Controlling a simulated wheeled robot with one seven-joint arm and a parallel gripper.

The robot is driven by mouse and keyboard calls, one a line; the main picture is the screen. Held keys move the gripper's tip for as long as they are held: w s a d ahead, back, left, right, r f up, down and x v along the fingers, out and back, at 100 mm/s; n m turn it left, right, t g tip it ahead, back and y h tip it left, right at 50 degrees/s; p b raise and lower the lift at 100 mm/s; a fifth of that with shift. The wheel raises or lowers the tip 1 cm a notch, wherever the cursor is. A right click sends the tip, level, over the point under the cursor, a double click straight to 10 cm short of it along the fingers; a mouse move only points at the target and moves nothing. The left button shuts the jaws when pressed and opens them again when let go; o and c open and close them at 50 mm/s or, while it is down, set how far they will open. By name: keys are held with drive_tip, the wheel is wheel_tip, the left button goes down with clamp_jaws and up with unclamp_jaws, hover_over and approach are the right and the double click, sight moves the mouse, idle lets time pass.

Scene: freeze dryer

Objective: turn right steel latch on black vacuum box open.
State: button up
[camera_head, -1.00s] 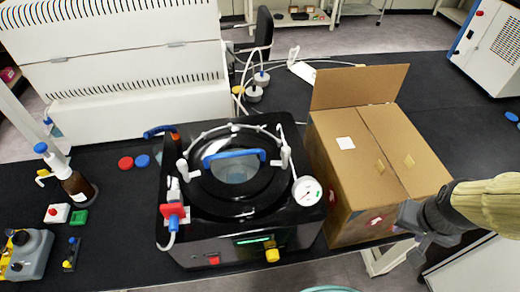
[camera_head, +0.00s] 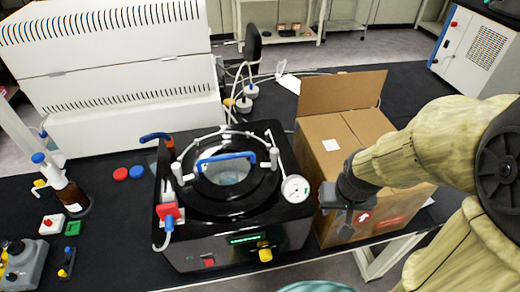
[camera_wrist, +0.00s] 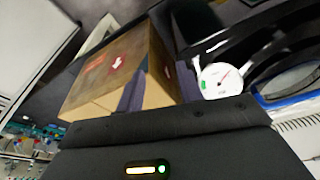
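The black vacuum box (camera_head: 205,245) stands on the bench, with a round lid and a blue handle (camera_head: 226,157). Its right steel latch (camera_head: 274,157) is a pale upright piece at the lid's right edge. A matching left latch (camera_head: 178,172) is opposite. My gripper (camera_head: 337,210) is right of the vacuum box, in front of the cardboard box and apart from the latch. The wrist view shows its two dark fingers spread, with nothing between them. A white gauge (camera_wrist: 221,79) is to their right there; I cannot clearly make out the right latch in that view.
An open cardboard box (camera_head: 325,165) stands close on the right of the vacuum box. The white gauge (camera_head: 295,189) sits at the vacuum box's right front corner. A thin hose arches behind the lid. A brown bottle (camera_head: 72,197) and small items are at the left.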

drive_tip(key=shift+a, duration=0.15)
drive_tip(key=shift+o, duration=1)
drive_tip(key=w+a+r+m+g, duration=0.1)
drive_tip(key=w+a+r, duration=0.25)
drive_tip(key=w, duration=0.25)
drive_tip(key=w+a+r, duration=0.2)
drive_tip(key=w+r, duration=0.2)
drive_tip(key=w, duration=0.3)
drive_tip(key=w+a+r, duration=0.2)
drive_tip(key=a+r, duration=0.3)
drive_tip(key=w+a+r+m+g, duration=0.1)
drive_tip(key=w+a+r, duration=0.2)
drive_tip(key=a+r, duration=0.1)
drive_tip(key=shift+w+a+r+g+b, duration=0.3)
drive_tip(key=shift+w+a+r+b, duration=0.1)
drive_tip(key=shift+r, duration=0.25)
drive_tip(key=shift+f, duration=0.1)
